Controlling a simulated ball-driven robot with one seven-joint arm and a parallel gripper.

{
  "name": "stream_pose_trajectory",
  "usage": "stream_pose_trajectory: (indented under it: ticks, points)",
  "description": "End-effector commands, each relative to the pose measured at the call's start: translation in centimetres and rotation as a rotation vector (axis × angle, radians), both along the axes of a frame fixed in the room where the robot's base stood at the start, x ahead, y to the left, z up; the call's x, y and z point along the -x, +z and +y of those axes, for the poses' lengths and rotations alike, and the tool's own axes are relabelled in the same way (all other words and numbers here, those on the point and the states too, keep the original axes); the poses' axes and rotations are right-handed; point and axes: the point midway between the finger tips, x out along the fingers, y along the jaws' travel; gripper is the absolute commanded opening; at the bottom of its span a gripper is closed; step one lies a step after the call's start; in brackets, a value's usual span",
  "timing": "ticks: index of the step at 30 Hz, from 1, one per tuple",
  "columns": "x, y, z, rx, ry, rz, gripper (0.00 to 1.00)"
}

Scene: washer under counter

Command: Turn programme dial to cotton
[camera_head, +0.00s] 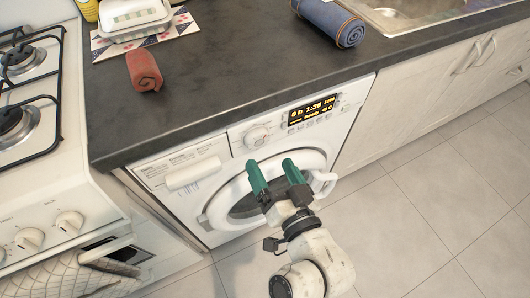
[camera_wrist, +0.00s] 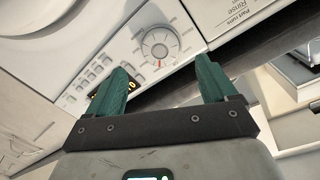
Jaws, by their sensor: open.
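The washer (camera_head: 226,219) stands under the dark counter with its round door shut. Its programme dial (camera_head: 257,136) is a white round knob on the front panel, left of the lit display (camera_head: 314,108). In the wrist view the dial (camera_wrist: 158,46) shows beyond the fingertips, in the gap between them, with a small red mark below it. I cannot read which programme it points to. My gripper (camera_head: 274,166) has green fingers, open and empty, in front of the door's upper part and below the dial in the head view. It also shows in the wrist view (camera_wrist: 162,68), apart from the dial.
A white handle (camera_head: 324,184) juts from the washer's right side. The detergent drawer (camera_head: 192,174) is at left. The stove (camera_head: 30,150) stands left. A red rolled cloth (camera_head: 144,71) and blue roll (camera_head: 330,22) lie on the counter (camera_head: 215,70). Floor at right is clear.

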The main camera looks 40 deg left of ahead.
Motion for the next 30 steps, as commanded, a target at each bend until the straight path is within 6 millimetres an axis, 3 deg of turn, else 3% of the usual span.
stream_pose_trajectory:
  ticks: [3,9,30]
  points:
    - [1.0,0.0,-1.9,0.000,-0.001,0.001,0.85]
    - [1.8,0.1,-3.6,0.000,0.000,0.001,0.85]
    - [1.8,0.1,-4.1,0.007,-0.003,0.001,0.85]
